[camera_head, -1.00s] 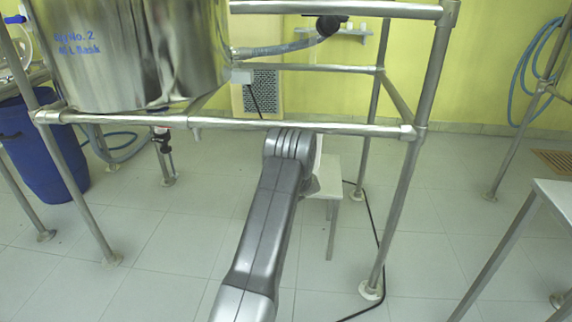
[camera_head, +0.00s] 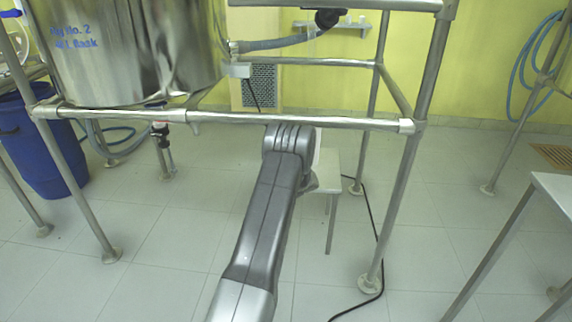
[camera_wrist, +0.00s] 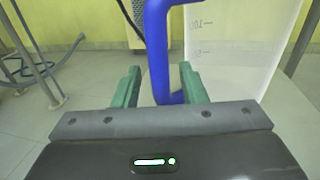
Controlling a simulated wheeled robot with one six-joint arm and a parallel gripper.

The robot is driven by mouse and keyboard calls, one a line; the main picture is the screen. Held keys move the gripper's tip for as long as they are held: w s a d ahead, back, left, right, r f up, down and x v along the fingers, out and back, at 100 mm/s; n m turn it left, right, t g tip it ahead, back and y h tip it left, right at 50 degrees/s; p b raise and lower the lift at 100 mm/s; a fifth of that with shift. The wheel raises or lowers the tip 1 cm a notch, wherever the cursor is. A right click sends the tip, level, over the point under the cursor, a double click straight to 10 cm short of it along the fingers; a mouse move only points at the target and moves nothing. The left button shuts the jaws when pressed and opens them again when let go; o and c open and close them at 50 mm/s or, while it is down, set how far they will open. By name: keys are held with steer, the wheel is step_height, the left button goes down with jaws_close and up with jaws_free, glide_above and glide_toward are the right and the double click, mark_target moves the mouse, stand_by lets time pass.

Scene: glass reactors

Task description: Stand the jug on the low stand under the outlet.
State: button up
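The jug (camera_wrist: 240,50) is a translucent vessel with graduation marks and a blue handle (camera_wrist: 158,45), at the upper right of the wrist view. My gripper (camera_wrist: 160,80) has two green fingers standing apart, one on each side of the handle. A gap shows between the left finger and the handle. The jug's base is hidden behind my gripper. In the head view my arm's wrist hides most of the gripper and jug. A low pale stand (camera_head: 327,160) shows just right of my wrist, partly covered by it. I cannot tell for sure which fitting is the outlet.
A steel vessel (camera_head: 130,60) hangs in a tubular frame (camera_head: 240,119), whose bar crosses near my wrist. A hose ends in a black fitting (camera_head: 328,19). Another black valve (camera_head: 160,132) hangs lower left. A blue drum (camera_head: 35,150) stands left, a table (camera_head: 555,195) right.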

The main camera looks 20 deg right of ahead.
steer(key=p+v, duration=0.2)
steer(key=v, duration=0.9)
steer(key=shift+s+p, duration=0.3)
steer(key=shift+p, duration=0.05)
steer(key=shift+a, duration=0.1)
steer(key=shift+r, duration=0.15)
